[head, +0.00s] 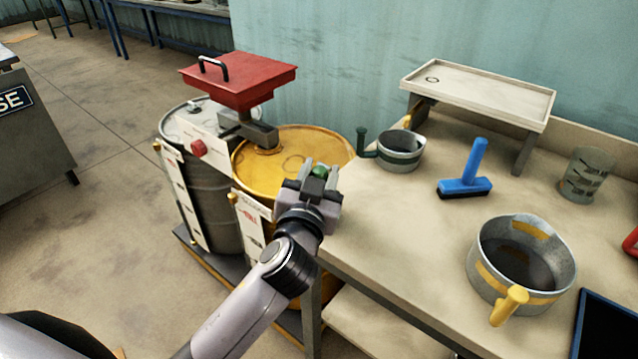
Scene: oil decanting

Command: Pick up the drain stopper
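My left gripper (318,175) is at the middle of the head view, by the right edge of the yellow drum and the near left corner of the workbench. A small rounded green piece (320,170), possibly the drain stopper, shows between its fingertips. The gripper hides most of this piece, and I cannot tell whether the fingers are closed on it or only around it. My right gripper is not in view.
The yellow drum (325,146) and a grey drum (215,205) stand left of the workbench (395,235). A red lidded box (240,85) rises above them. The bench holds a small pot (401,155), a blue brush (466,183), a large pan (487,285) and a raised tray (480,95).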

